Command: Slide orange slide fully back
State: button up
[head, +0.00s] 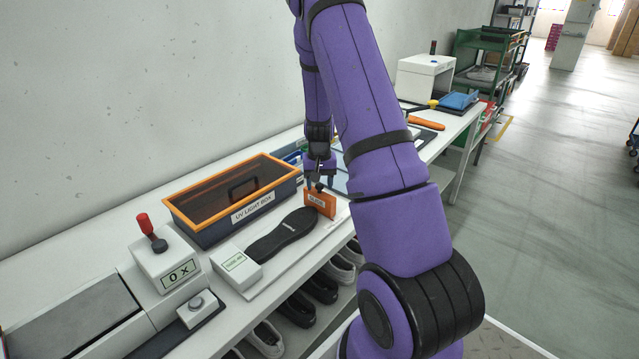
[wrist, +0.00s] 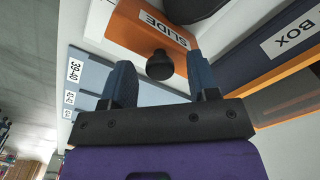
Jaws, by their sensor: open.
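The orange slide (head: 322,203) stands on a white base plate at the toe end of a black shoe sole (head: 283,234). In the wrist view the orange slide (wrist: 140,32) carries a "SLIDE" label and a round black knob (wrist: 160,65). My gripper (head: 319,182) is at the slide in the head view, coming from above and behind it. In the wrist view my gripper (wrist: 160,80) is open, with one blue finger on each side of the knob. Whether either finger touches the knob or the slide cannot be told.
A UV light box (head: 235,199) with an orange frame stands behind the sole. A white block (head: 237,267) is at the sole's near end. A counter box with a red lever (head: 162,254) stands at left. Shoes (head: 298,308) sit on a shelf below.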

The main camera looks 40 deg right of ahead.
grip_shut()
jog(key=d, duration=0.7)
jog(key=shift+w, duration=0.3)
jog(key=shift+r, duration=0.1)
grip_release()
jog(key=shift+d, duration=0.1)
notch_tip(320, 180, up, 11)
dwell(0.5)
